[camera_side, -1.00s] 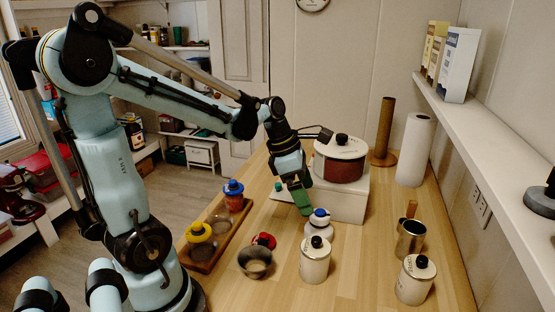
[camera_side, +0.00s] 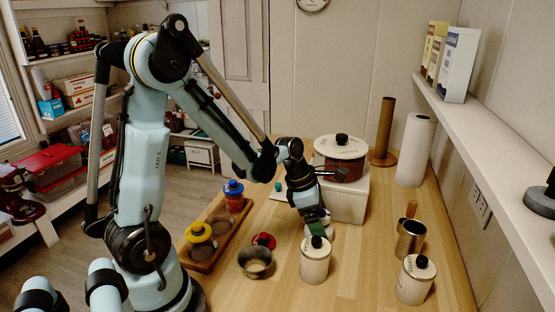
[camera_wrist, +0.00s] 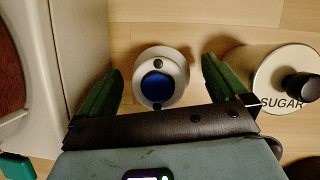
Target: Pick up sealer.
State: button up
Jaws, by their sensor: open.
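A small white rounded thing with a blue top, which I take for the sealer, shows in the wrist view (camera_wrist: 160,82). It stands upright on the wooden counter, between the two green fingers of my gripper (camera_wrist: 161,68), with a gap on each side. In the side view my gripper (camera_side: 315,218) points down over it and hides most of it; a bit of its white body (camera_side: 326,231) shows beside the fingers. My gripper is open and holds nothing.
A white canister (camera_side: 315,262) stands close in front. The white box (camera_side: 345,200) bearing a red-and-white pot (camera_side: 340,162) stands close behind. A metal bowl (camera_side: 256,263), red lid (camera_side: 264,240) and wooden tray (camera_side: 206,264) are left; a metal cup (camera_side: 409,240) and another canister (camera_side: 415,280) are right.

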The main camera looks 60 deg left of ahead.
jog(key=shift+w+f, duration=0.1)
jog(key=shift+f, duration=0.15)
jog(key=c, duration=1.2)
jog(key=shift+r, duration=0.1)
jog(key=shift+c, duration=0.2)
